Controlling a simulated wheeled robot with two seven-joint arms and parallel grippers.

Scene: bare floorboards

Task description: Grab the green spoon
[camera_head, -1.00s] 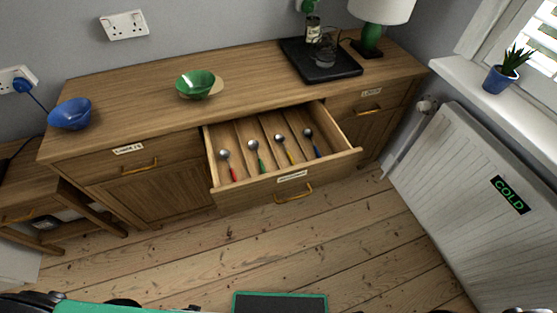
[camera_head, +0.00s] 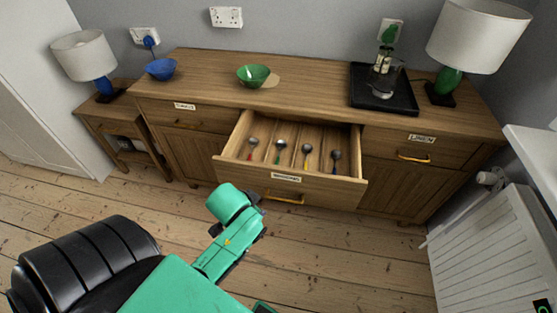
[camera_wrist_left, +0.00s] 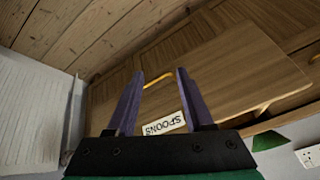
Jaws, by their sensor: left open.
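The green spoon (camera_head: 279,153) lies in the open drawer (camera_head: 290,180) in the head view, in its own slot. Its grey bowl end points to the back and its green handle to the front. A red spoon (camera_head: 251,148) lies to its left, a yellow spoon (camera_head: 306,154) and a blue spoon (camera_head: 335,160) to its right. My left gripper (camera_head: 254,205) is in front of and below the drawer front, apart from the spoons.
On the sideboard (camera_head: 315,98) stand a blue bowl (camera_head: 161,69), a green bowl (camera_head: 253,76), a black tray (camera_head: 385,98) with a glass and a lamp (camera_head: 480,35). A radiator (camera_head: 490,240) is at right. Floor in front of the drawer is clear apart from my arm.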

